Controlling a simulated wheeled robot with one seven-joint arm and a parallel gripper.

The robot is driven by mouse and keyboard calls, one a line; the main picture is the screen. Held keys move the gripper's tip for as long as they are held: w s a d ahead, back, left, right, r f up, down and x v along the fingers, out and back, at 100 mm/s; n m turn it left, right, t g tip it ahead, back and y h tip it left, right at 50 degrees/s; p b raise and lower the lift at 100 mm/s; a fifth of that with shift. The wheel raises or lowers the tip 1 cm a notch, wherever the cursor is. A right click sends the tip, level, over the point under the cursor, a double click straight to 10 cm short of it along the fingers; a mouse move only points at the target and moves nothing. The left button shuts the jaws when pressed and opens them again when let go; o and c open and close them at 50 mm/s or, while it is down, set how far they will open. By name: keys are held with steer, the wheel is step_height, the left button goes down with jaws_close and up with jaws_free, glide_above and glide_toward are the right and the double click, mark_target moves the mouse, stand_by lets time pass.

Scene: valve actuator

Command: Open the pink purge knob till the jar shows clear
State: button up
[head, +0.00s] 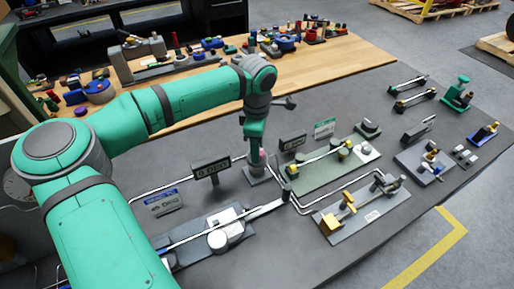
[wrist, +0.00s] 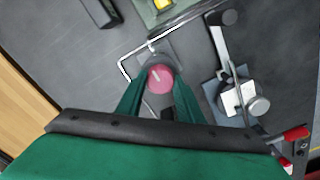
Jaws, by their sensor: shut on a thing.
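The pink purge knob (wrist: 160,78) shows in the wrist view, round with a pale line across its top, on a grey mount (wrist: 149,51). My gripper (wrist: 159,88) has its green fingers on either side of the knob and is shut on it. In the head view my gripper (head: 256,150) points down over the small grey mount (head: 257,175) in the middle of the bench, with a little pink showing there. I cannot make out a jar or its contents with certainty in either view.
A black display (head: 211,169) stands just left of the gripper, another (head: 293,141) to its right. A green plate (head: 330,172) with yellow fittings and a grey plate (head: 362,210) with a yellow block lie to the right. White tubing runs beside the mount.

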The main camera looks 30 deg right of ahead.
steer(key=shift+d+r, duration=0.1)
steer(key=o, duration=1.1)
steer(key=shift+c, duration=0.2)
step_height(320, 180, up, 11)
steer(key=shift+f, duration=0.2)
